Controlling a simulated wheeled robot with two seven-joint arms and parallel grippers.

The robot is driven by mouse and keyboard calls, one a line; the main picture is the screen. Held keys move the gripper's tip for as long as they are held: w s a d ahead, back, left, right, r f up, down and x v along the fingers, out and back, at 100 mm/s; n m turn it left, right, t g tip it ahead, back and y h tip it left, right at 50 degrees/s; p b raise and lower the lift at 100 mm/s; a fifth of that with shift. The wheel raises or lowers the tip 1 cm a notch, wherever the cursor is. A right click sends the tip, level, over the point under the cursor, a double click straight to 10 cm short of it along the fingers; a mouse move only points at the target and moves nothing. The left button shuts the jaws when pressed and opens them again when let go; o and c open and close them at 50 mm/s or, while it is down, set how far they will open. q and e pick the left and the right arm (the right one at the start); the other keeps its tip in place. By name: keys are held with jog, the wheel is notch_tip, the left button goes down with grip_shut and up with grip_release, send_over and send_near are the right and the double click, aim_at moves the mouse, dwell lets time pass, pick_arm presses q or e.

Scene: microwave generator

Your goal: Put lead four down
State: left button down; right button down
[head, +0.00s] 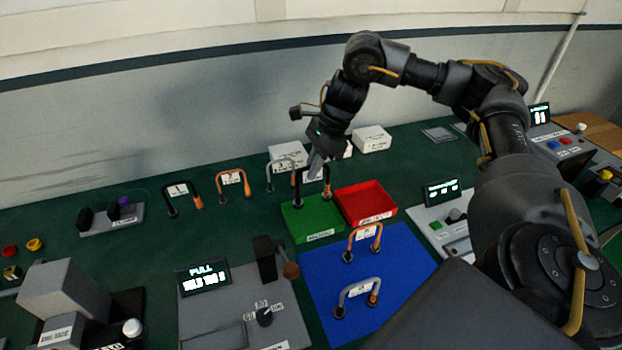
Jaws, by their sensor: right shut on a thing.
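My right gripper (316,166) reaches down from the upper right and is shut on a dark U-shaped lead (297,188) with a white tag. The held lead is at the back edge of the green tray (318,220); I cannot tell whether it touches the tray or table. The tag's number is too small to read, and the gripper hides the lead's top. A grey lead (269,175) stands just left of it. My left gripper is not in view.
A black lead (168,198) and an orange lead (219,186) stand further left. A red tray (365,203) adjoins the green one. The blue mat (400,262) carries an orange lead (364,229) and a grey lead (341,293). White boxes (372,138) stand behind.

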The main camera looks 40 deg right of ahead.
jog(key=w+d+f+p, duration=0.2)
jog(key=w+f, duration=0.1)
jog(key=f, duration=0.5)
jog(key=shift+w+f+p, duration=0.3)
jog(key=shift+w+p, duration=0.1)
jog(key=shift+f, duration=0.1)
jog(key=shift+f, duration=0.15)
jog(key=c, duration=1.5)
grip_release()
